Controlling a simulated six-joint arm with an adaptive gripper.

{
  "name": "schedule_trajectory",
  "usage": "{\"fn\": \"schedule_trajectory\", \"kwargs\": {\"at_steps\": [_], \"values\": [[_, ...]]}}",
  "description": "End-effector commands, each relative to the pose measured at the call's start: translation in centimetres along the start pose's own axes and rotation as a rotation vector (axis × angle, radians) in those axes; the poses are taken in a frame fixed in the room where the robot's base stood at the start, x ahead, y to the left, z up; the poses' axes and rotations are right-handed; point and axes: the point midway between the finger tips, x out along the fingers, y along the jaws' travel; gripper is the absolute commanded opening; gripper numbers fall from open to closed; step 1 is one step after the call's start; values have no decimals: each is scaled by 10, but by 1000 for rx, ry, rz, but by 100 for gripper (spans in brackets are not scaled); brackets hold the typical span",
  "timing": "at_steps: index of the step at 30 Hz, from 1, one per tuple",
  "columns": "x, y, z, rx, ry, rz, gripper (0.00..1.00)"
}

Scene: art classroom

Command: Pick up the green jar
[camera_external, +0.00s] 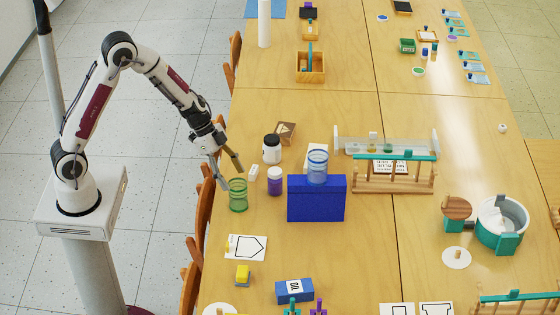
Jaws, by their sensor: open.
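The green jar (238,196) is a see-through, ribbed green cylinder standing upright near the table's left edge. My gripper (241,180) is open and comes down at a slant from the upper left. Its fingers reach to about the jar's rim in the picture, one at the left and one at the upper right. I cannot tell from this one view whether a finger touches the jar. The gripper holds nothing that I can see.
A white jar with a purple band (275,181) and a blue box (316,201) with a blue see-through jar (317,167) on it stand to the right. A small white block (253,173) is close by. A printed card (246,247) lies in front. Chairs (199,220) line the left edge.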

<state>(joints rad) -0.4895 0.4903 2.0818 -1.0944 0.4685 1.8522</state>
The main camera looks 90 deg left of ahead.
Motion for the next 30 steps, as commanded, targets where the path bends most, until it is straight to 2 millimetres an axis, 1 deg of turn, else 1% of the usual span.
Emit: {"fn": "schedule_trajectory", "kwargs": {"at_steps": [1,6,12,25,30], "values": [[8,-7,7,-2,-5,-3,63],[24,-23,22,4,-14,-15,63],[30,-19,23,9,-9,-18,63],[32,-18,22,9,-9,-18,63],[40,-18,22,10,-9,-16,63]]}}
